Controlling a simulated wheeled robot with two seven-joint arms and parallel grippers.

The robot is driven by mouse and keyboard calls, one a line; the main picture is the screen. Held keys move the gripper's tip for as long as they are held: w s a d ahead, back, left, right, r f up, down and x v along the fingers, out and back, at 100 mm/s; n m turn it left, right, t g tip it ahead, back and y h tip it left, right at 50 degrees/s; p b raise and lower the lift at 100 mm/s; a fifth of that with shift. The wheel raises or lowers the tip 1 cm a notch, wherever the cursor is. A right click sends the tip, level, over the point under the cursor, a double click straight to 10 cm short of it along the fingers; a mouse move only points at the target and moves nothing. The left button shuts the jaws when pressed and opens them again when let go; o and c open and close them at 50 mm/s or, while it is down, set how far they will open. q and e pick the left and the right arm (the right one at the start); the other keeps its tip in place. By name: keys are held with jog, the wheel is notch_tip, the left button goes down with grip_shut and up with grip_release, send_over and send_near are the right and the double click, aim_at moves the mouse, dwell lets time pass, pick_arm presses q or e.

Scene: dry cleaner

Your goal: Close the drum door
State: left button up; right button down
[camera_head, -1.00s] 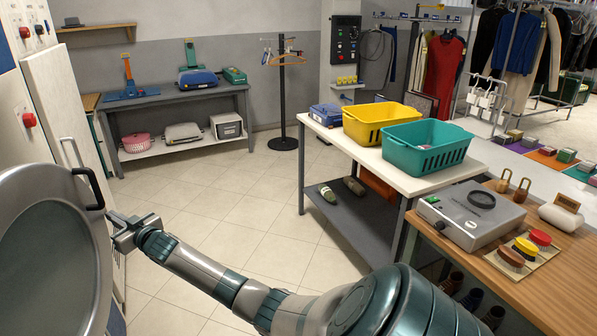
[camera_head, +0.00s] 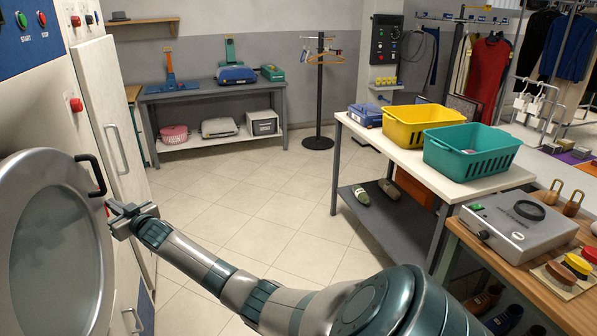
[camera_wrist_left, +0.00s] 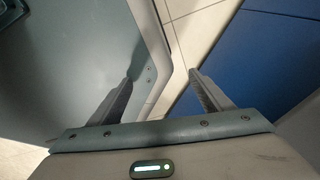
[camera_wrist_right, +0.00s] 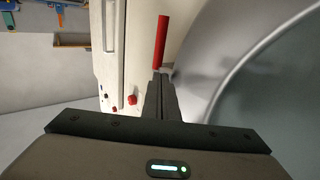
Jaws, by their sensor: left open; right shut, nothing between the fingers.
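The round drum door (camera_head: 12,180), with a broad grey rim and a dark glass (camera_head: 55,255), fills the lower left of the head view. Its black bar handle (camera_head: 93,174) is at the rim's upper right. My right gripper (camera_head: 114,209) is shut and empty beside the rim, just below the handle; I cannot tell whether it touches the door. In the right wrist view its shut fingers (camera_wrist_right: 161,82) lie beside the curved grey door (camera_wrist_right: 245,70). My left gripper (camera_wrist_left: 163,74) is open and empty in its wrist view. The door's hinge and any gap behind it are hidden.
A red rod (camera_wrist_right: 161,42) shows beyond the right fingertips. A pale cabinet panel (camera_head: 112,120) stands behind the door. A white-topped table (camera_head: 400,152) with yellow (camera_head: 410,128) and teal (camera_head: 470,155) baskets stands right. Tiled floor (camera_head: 270,215) is clear between.

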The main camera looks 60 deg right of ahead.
pick_arm(q)
jog(key=w+d+r+t+b, duration=0.1)
jog(key=w+d, duration=0.1)
jog(key=w, duration=0.4)
jog(key=w+d+t+h+b, duration=0.1)
jog(key=w+d+t+b, duration=0.1)
jog(key=w, duration=0.4)
jog(key=shift+w+d+r, duration=0.15)
jog(key=shift+d+r, duration=0.2)
jog(key=shift+d, duration=0.25)
pick_arm(e)
jog(key=w+a, duration=0.4)
jog(key=w, duration=0.1)
jog(key=shift+a, duration=0.1)
jog(key=shift+s+d+p, duration=0.3)
jog(key=shift+d+p, duration=0.05)
jog(key=shift+d, duration=0.05)
pick_arm(q)
jog(key=s+f, duration=0.2)
jog(key=s, duration=0.5)
jog(key=w+d+r+t+b, duration=0.1)
jog(key=w+d+r, duration=0.2)
jog(key=w, duration=0.5)
jog(key=shift+w+d+r+t+h+b, duration=0.3)
jog(key=shift+w+d+b, duration=0.1)
jog(key=shift+d, duration=0.15)
pick_arm(e)
jog(key=s+d, duration=0.9)
jog(key=shift+d, duration=0.3)
